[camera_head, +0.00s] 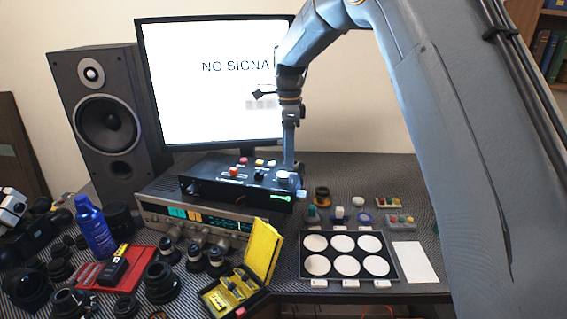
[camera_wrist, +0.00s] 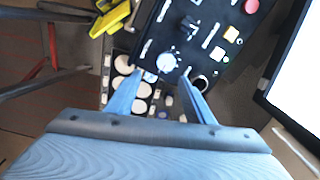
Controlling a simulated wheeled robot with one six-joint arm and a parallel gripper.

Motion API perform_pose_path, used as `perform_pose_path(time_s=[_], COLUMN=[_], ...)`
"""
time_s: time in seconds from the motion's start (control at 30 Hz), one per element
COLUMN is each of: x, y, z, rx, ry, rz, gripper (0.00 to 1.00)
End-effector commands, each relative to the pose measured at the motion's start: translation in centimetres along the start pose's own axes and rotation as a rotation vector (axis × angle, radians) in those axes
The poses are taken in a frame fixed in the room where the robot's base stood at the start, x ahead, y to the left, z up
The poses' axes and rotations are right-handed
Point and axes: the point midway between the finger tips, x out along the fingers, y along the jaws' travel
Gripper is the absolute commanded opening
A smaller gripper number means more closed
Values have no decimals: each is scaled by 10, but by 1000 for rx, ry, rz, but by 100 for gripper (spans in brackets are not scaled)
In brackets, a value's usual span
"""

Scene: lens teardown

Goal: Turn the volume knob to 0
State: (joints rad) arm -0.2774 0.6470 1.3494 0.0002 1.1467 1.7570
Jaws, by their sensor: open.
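A black control box (camera_head: 222,186) lies on top of a silver receiver (camera_head: 160,212) in the head view. A white round knob (camera_head: 283,175) sits at its right end. The knob also shows in the wrist view (camera_wrist: 167,62), just beyond and between the fingertips. My gripper (camera_head: 290,166) is open and points down over that end of the box; its two fingers straddle the line to the knob in the wrist view (camera_wrist: 161,76). I cannot tell whether a finger touches the knob. A dark knob (camera_wrist: 189,24) is farther along the box. The labels are too small to read, so which knob is volume is unclear.
A monitor (camera_head: 205,100) stands behind the box, and a speaker (camera_head: 107,115) is to the left. A tray with white discs (camera_head: 304,270), a yellow case (camera_head: 262,247) and several lenses are in front. Small parts lie right of the box.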

Motion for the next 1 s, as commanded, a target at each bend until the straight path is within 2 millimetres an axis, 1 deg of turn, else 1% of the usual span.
perform_pose_path(time_s=[0.07,0.17,0.27,0.53,0.7,0.8,1.0], x=[-5,-4,5,46,64,69,71], y=[-7,-10,-10,-9,-10,-10,-11], z=[8,12,13,12,12,12,12], rx=[48,78,85,82,82,82,81], ry=[0,1,1,1,0,0,0], rz=[0,1,2,2,1,-1,-2], gripper=[48,48,48,48,48,48,48])
